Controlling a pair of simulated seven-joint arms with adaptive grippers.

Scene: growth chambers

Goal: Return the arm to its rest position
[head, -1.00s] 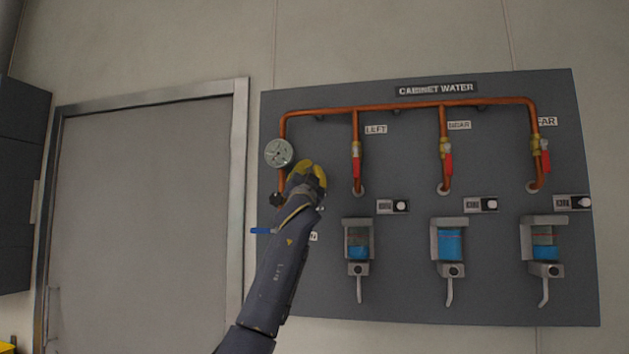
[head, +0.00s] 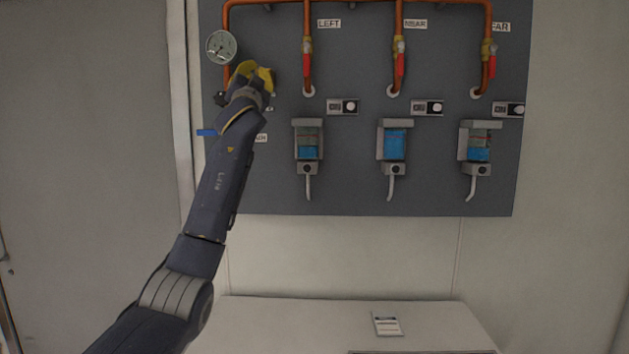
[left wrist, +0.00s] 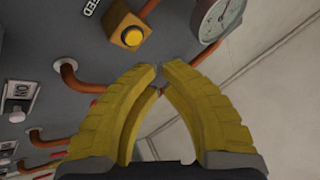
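My left arm (head: 215,190) reaches up from the lower left to the dark water panel. Its left gripper (head: 252,72), with yellow fingers, is just right of and below the round gauge (head: 221,46). In the left wrist view the two fingers of the left gripper (left wrist: 160,68) come together at the tips, with nothing seen between them. A yellow button on a box (left wrist: 132,36) and the gauge (left wrist: 218,16) lie beyond the fingertips. My right gripper is not in view.
The panel (head: 260,190) carries copper pipes (head: 360,3), red-handled valves (head: 307,65), switches (head: 342,107) and blue-filled cups (head: 395,145). A blue lever (head: 206,133) is left of the forearm. A pale bench (head: 290,325) with a small card (head: 386,323) is below.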

